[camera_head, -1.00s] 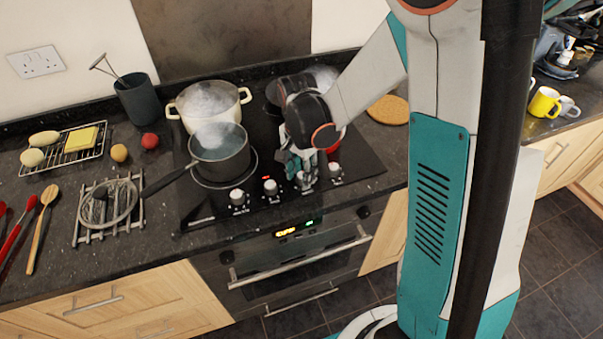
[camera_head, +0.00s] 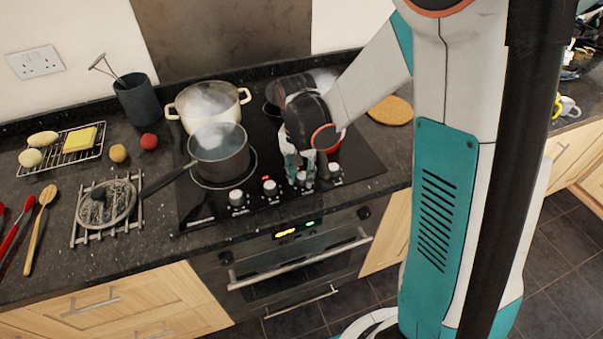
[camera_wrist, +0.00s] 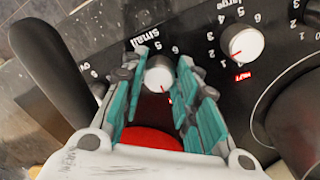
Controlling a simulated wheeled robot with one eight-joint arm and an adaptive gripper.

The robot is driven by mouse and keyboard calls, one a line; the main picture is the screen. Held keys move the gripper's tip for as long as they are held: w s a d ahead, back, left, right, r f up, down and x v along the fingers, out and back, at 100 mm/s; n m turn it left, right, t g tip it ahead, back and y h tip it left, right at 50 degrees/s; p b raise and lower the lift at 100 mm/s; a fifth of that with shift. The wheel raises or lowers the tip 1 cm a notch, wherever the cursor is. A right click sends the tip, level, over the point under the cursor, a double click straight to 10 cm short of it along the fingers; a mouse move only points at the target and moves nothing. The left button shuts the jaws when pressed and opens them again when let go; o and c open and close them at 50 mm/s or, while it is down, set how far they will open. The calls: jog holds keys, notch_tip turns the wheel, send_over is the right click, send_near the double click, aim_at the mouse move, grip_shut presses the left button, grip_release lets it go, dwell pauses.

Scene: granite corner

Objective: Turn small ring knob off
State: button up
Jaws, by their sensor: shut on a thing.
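The small ring knob (camera_wrist: 159,75) is a white round knob with a red pointer line, beside the word "small" on the black hob panel in the wrist view. My gripper (camera_wrist: 164,72) has its teal fingers on both sides of this knob and is shut on it. In the head view my gripper (camera_head: 302,180) is at the front knob row, partly hiding the knob it holds. The knob's pointer is toward the lower right in the wrist view, and the numbers on its near side are hidden by the fingers.
The large ring knob (camera_wrist: 243,42) is close beside. Other knobs (camera_head: 270,187) line the hob front. A steaming grey saucepan (camera_head: 219,150) and a cream pot (camera_head: 208,105) stand on the hob. A red item (camera_wrist: 152,138) lies under my gripper. The oven handle (camera_head: 300,262) juts out below.

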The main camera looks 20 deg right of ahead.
aim_at(299, 176)
jog(key=shift+n, duration=0.4)
jog(key=o, duration=0.8)
jog(key=r, duration=1.2)
jog(key=shift+w+a, duration=0.15)
jog(key=shift+a, duration=0.1)
jog(key=s+r+n+t, duration=0.2)
jog(key=s, duration=0.3)
jog(key=s+r+n+t, duration=0.2)
jog(key=s+t, duration=0.1)
jog(key=s, duration=0.2)
jog(key=s+r+n+t, duration=0.1)
jog(key=s+n+t, duration=0.1)
jog(key=s, duration=0.3)
jog(key=shift+d+r+n+t, duration=0.3)
jog(key=shift+r, duration=0.1)
